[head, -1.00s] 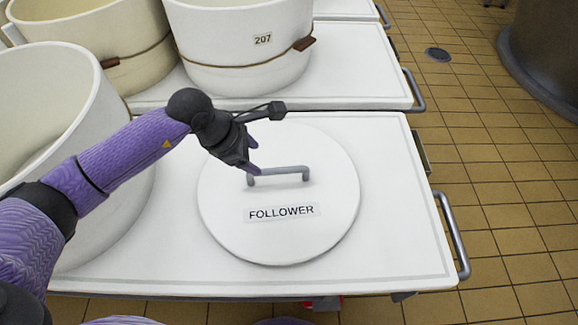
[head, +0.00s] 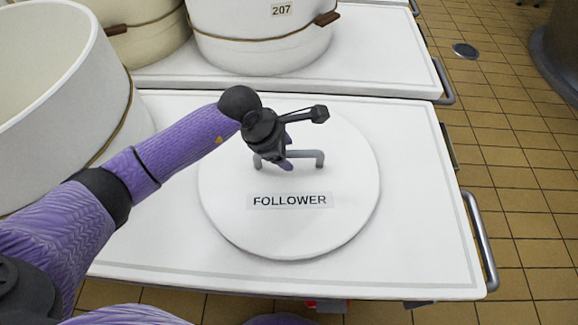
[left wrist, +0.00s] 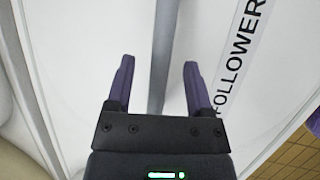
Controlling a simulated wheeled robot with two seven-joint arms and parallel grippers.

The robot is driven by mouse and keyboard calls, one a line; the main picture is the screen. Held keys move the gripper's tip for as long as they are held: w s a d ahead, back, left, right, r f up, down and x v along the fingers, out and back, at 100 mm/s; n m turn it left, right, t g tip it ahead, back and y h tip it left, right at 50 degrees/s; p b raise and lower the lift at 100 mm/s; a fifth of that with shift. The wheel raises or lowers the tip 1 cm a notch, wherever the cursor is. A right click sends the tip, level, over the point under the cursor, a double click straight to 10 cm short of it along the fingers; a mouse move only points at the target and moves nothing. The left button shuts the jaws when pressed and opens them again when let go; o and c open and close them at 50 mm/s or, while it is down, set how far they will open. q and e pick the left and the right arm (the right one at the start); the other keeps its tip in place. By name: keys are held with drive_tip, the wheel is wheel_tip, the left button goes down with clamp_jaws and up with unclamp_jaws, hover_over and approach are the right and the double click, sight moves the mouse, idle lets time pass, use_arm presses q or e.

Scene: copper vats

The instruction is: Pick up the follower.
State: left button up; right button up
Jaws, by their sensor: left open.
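The follower (head: 289,231) is a round white disc with a grey bar handle and a label reading FOLLOWER. It lies flat on a white cart top. My left gripper (head: 287,163) is over the left part of the handle (head: 308,154) and hides some of it. In the left wrist view the open left gripper (left wrist: 157,75) has one purple finger on each side of the grey handle bar (left wrist: 161,50). The fingers look apart from the bar. The label (left wrist: 240,55) shows beside the right finger. My right gripper is not in view.
A large white vat (head: 50,90) stands on the cart (head: 420,240) at the left. A vat marked 207 (head: 258,45) stands on another cart behind. A metal rail (head: 481,240) runs along the cart's right side. Tiled floor lies to the right.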

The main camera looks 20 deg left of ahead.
use_arm(q)
drive_tip(key=shift+f, duration=0.25)
clamp_jaws()
idle(0.4)
idle(1.1)
